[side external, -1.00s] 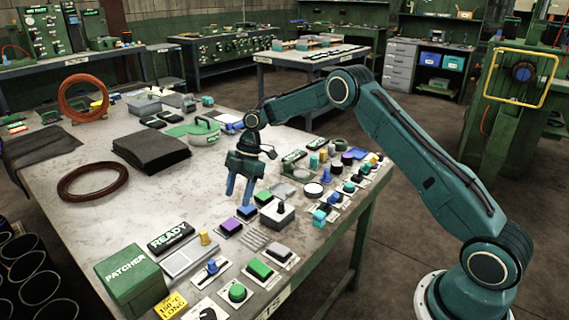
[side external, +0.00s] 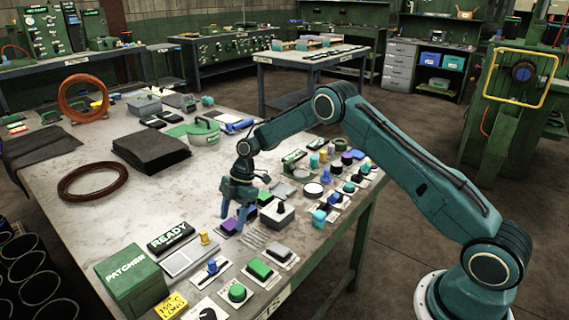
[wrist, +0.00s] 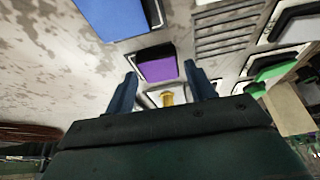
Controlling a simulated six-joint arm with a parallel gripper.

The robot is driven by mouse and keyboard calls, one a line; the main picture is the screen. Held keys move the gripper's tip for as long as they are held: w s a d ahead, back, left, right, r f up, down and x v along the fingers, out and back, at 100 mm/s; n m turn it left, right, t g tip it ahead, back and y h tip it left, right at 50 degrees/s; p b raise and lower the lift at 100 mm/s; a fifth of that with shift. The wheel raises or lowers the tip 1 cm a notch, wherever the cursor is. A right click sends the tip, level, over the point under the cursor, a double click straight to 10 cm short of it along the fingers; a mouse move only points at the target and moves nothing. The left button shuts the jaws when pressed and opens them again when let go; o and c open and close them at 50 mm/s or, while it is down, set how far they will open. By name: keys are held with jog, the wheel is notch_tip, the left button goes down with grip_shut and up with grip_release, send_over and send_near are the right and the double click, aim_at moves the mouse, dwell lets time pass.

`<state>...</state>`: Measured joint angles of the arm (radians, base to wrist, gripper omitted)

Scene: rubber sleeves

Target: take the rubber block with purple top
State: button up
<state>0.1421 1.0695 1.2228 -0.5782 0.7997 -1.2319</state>
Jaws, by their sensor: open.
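The rubber block with purple top (side external: 229,226) sits on a light plate on the workbench, in the row of blocks near the bench's front right side. My gripper (side external: 233,219) points down over it, with blue fingers apart and partly covering the block. In the wrist view, the purple top (wrist: 158,68) shows between the two open fingertips (wrist: 161,72), with a finger on each side. I cannot tell whether the fingers touch the block or how far above the bench they are.
In the wrist view a blue block (wrist: 112,17) lies beside the purple one, with a yellow peg (wrist: 167,98) close by. Bare bench lies left.

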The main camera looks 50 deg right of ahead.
aim_at(233, 223)
jog(key=shift+a+f, duration=0.25)
jog(key=shift+f, duration=0.3)
jog(key=c, duration=0.8)
jog(key=shift+o, duration=0.2)
notch_tip(233, 223, up, 20)
dwell(0.3)
